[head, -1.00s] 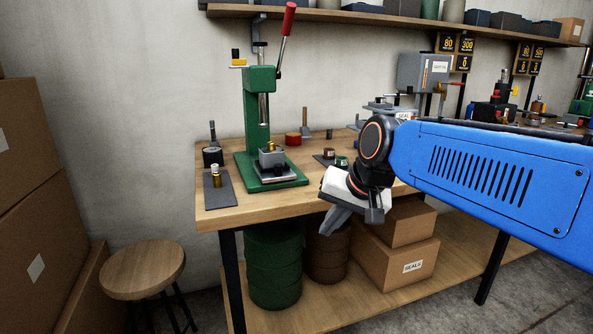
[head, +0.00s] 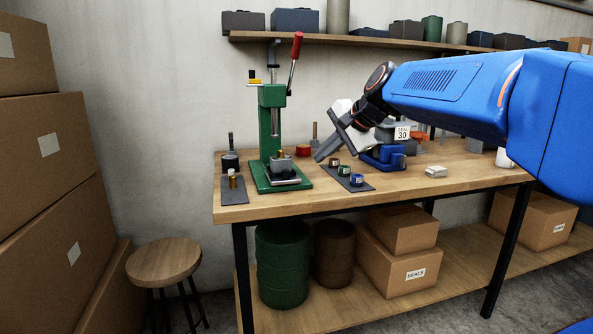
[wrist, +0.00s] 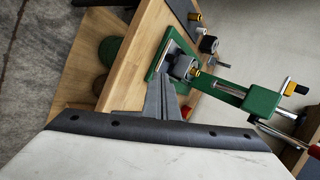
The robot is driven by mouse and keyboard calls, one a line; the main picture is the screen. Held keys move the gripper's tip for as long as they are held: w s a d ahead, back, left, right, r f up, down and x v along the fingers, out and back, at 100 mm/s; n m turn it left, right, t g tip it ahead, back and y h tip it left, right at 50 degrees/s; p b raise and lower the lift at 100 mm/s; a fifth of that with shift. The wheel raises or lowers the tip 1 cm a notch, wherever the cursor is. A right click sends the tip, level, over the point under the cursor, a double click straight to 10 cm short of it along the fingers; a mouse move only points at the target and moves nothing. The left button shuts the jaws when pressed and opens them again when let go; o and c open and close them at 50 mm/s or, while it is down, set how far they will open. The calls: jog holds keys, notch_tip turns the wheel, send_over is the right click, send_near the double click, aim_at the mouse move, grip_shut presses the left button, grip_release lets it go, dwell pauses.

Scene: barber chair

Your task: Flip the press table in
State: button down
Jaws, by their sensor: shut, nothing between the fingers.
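The green press (head: 270,125) with a red-handled lever (head: 296,48) stands on the left part of the workbench. Its press table appears to be the pale metal plate (head: 286,181) low on the green base, with a grey block (head: 281,164) and a small brass piece on it. The block also shows in the wrist view (wrist: 184,67). My gripper (head: 319,157) is shut and empty, tilted down just right of the press and apart from it. In the wrist view my fingers (wrist: 158,83) point toward the press base and overlap part of the bench.
A dark mat (head: 348,178) with several small coloured cups lies right of the press. Another mat (head: 233,189) with a brass piece lies left. A stool (head: 163,262) and stacked boxes (head: 45,150) are at left.

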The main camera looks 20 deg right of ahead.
aim_at(288, 157)
jog(key=shift+w+f, duration=0.1)
jog(key=shift+f, duration=0.05)
jog(key=x, duration=1)
jog(key=shift+w, duration=0.1)
jog(key=shift+w+a, duration=0.3)
jog(key=shift+w, duration=0.2)
jog(key=shift+w+a, duration=0.25)
jog(key=shift+w, duration=0.3)
jog(key=shift+w+a, duration=0.25)
jog(key=shift+w, duration=0.4)
jog(key=w, duration=1)
jog(key=shift+w, duration=0.25)
